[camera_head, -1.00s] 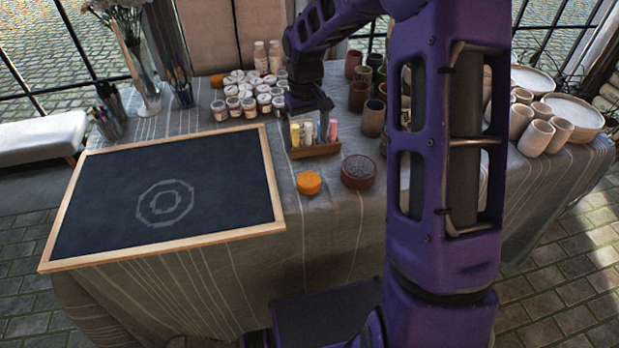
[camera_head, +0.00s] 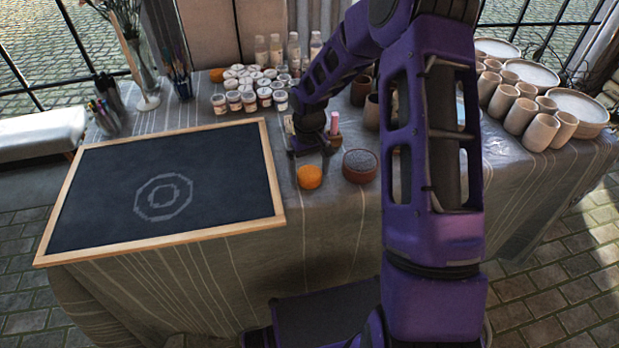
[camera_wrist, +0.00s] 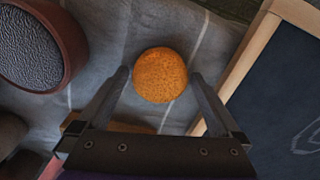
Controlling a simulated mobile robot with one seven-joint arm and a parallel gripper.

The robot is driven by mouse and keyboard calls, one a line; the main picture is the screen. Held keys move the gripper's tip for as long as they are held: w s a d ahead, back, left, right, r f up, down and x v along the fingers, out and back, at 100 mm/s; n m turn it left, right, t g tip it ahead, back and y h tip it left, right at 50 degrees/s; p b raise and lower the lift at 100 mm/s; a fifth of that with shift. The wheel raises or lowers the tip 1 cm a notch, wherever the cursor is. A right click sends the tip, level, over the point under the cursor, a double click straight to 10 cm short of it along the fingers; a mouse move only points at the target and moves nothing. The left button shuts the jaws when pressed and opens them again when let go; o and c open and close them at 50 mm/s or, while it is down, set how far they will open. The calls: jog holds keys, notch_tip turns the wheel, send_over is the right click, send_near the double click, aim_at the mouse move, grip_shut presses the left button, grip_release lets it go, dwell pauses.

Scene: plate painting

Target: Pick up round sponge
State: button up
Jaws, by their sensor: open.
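The round sponge (camera_head: 310,177) is orange and lies on the cloth-covered table, just right of the chalkboard's edge. In the wrist view the sponge (camera_wrist: 161,75) lies ahead of the fingertips, roughly centred between them. My gripper (camera_head: 308,160) is just above and behind the sponge in the head view. Its two fingers are spread apart and empty in the wrist view (camera_wrist: 158,80). I cannot tell the exact height of the fingertips above the sponge.
A round reddish-brown bowl with a grey top (camera_head: 360,166) stands close right of the sponge. The wood-framed chalkboard (camera_head: 110,185) lies to the left. A wooden chalk holder (camera_wrist: 130,127) is partly under my gripper. Paint jars (camera_head: 249,100) and cups (camera_head: 520,115) stand farther back.

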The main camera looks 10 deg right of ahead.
aim_at(309, 172)
jog(key=shift+f, duration=0.25)
jog(key=shift+c, duration=0.2)
jog(key=c, duration=1.2)
jog(key=shift+o, duration=0.2)
notch_tip(309, 172, up, 10)
jog(key=shift+r+p, duration=0.1)
jog(key=shift+p, duration=0.65)
